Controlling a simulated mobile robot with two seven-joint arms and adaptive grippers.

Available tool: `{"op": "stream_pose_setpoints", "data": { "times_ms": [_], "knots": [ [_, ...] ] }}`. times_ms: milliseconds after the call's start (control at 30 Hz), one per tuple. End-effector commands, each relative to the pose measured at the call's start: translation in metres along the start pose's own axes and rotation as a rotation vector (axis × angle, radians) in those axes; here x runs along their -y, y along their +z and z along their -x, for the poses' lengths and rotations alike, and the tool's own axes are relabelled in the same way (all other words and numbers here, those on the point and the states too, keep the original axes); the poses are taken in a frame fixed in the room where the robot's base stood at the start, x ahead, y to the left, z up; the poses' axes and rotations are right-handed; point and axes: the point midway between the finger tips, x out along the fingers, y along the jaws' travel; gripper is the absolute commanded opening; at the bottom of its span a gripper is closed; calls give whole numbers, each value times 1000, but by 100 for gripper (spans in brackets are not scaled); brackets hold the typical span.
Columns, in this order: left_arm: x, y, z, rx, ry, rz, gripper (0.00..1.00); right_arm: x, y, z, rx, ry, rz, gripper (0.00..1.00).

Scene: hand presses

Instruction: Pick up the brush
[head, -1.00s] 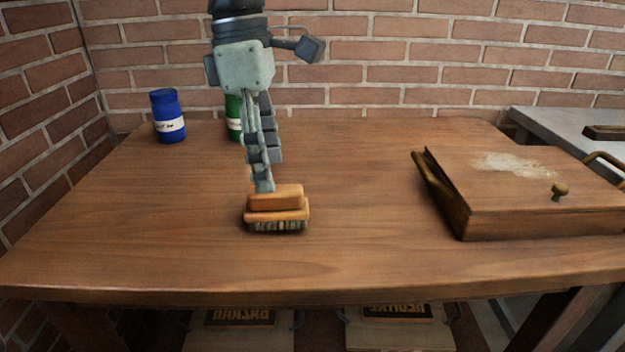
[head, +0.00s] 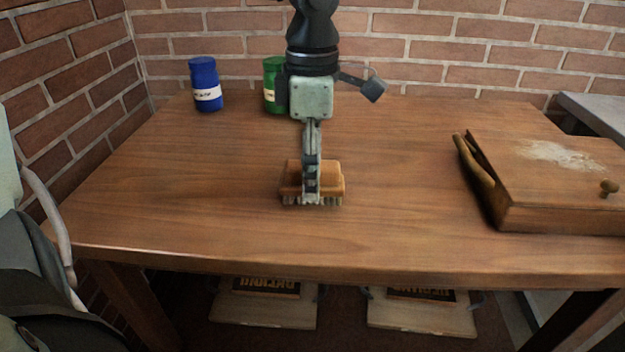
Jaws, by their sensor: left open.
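The brush (head: 331,181) has an orange-brown wooden back and pale bristles. It sits bristles down on the wooden table (head: 400,225), left of the middle of the head view. My left gripper (head: 312,192) points straight down at the brush. Its finger overlaps the middle of the brush in the picture and hides part of the wooden back. The jaws are open; the far finger is hidden behind the near one, and I cannot tell whether they touch the brush. My right gripper is not in view.
A wooden box press (head: 545,180) with a curved handle and a knob stands at the right. A blue can (head: 206,85) and a green can (head: 273,85) stand at the back left. The table's front is clear. Lettered boards (head: 265,312) lie below it.

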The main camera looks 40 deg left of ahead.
Motion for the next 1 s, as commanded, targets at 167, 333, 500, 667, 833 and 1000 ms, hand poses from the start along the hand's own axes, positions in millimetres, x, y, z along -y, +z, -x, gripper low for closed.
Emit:
{"op": "stream_pose_setpoints", "data": {
  "times_ms": [167, 333, 500, 667, 833, 1000],
  "knots": [
    [0, 0, 0, 0, 0, 0, 53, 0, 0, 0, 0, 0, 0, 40],
    [0, 0, 0, 1, 0, 1, 32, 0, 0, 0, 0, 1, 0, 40],
    [0, 0, 0, 1, 0, 1, 11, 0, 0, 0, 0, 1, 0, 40],
    [0, 0, 1, 1, 0, 0, 6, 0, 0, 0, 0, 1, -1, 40],
    [0, 0, 3, 1, 1, 1, 6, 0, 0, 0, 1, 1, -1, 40],
    [-1, 1, 16, 2, 3, 2, 6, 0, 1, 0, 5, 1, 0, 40]
  ]
}}
